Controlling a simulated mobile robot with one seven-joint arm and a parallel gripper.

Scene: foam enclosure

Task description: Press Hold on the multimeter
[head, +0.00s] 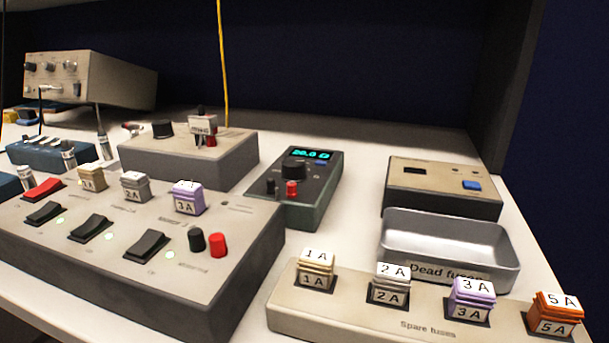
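The multimeter (313,196) is a dark grey-green box lying on the white bench near the middle of the head view. Its lit cyan display (311,155) is at the far end and reads about 20.0; the unit is hard to read. A black dial (296,168) sits below the display, with a black jack and a red jack (292,188) nearer me. A small blue button (321,163) shows just under the display's right part; its label is too small to read. My gripper is not in view.
A fuse panel (160,262) with switches stands at the front left, and a grey box (235,160) is left of the multimeter. A metal dead-fuse tray (500,262) and spare-fuse holder (350,310) are front right. A box with a blue button (420,182) is right. A yellow cable (222,60) hangs behind.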

